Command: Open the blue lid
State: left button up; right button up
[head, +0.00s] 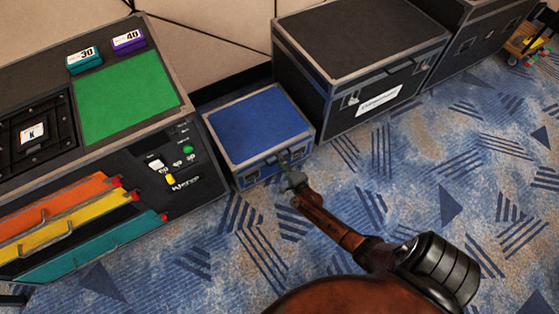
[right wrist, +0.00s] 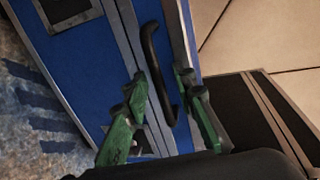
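The blue lid (head: 258,120) is the flat top of a blue case with grey metal edges, and it lies closed in the head view. The case front (head: 262,173) has metal fittings. My right gripper (head: 287,165) is at the front of the case, by the lid's front edge. In the right wrist view, its green fingers (right wrist: 162,85) are apart, with a black bar handle (right wrist: 157,70) of the blue case between them. I cannot tell whether either finger touches the handle. My left gripper is not in view.
A black console (head: 110,170) with a green panel and colored drawers stands left of the blue case. A large black case (head: 360,40) stands close on the right. A wall is behind. Patterned carpet (head: 440,190) is free in front and right.

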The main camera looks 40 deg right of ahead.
grip_shut()
dwell(0.4)
jog(key=shift+r, duration=0.1)
